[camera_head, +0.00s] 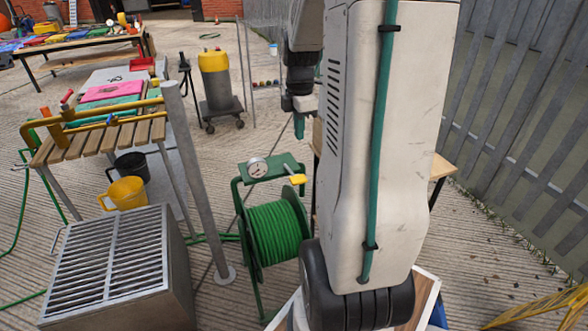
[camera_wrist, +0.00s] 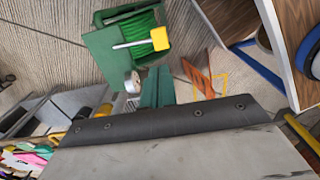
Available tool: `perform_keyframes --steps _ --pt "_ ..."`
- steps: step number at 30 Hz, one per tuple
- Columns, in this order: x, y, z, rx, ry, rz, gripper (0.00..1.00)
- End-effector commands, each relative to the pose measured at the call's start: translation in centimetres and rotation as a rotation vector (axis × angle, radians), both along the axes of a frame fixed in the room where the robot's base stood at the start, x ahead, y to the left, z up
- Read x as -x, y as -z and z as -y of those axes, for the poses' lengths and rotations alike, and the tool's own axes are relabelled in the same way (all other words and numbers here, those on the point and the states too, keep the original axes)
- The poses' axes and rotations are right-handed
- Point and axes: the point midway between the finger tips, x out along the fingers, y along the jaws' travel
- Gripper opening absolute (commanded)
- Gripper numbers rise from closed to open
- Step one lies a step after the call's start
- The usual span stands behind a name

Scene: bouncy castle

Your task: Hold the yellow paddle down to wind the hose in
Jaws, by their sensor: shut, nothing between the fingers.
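The yellow paddle (camera_head: 297,179) sits on top of the green hose reel stand, at its right end. In the wrist view the paddle (camera_wrist: 160,38) is on the end of a white lever over the green top plate (camera_wrist: 104,52). The reel (camera_head: 272,232) is wound with green hose. A round dial gauge (camera_head: 257,168) stands on the same plate. My gripper (camera_head: 299,127) has teal fingers, shut and empty. It appears above the paddle in the head view, apart from it. The fingers also show in the wrist view (camera_wrist: 157,86), below the paddle in the picture.
A grey post (camera_head: 196,180) and a slatted metal box (camera_head: 110,260) stand left of the reel. A slatted bench (camera_head: 100,138) with yellow pipes is behind them. A wooden-topped table (camera_head: 440,168) is partly hidden behind my arm. A grey fence (camera_head: 530,110) runs along the right.

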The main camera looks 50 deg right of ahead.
Motion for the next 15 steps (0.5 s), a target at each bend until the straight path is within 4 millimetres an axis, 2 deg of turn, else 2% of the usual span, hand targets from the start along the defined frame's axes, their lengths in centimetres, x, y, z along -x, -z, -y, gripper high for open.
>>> perform_keyframes --steps 10,15 --pt "0.0 0.3 -0.1 -0.001 0.000 -0.001 0.00" --pt "0.0 2.4 -0.1 -0.003 0.000 -0.004 0.00"
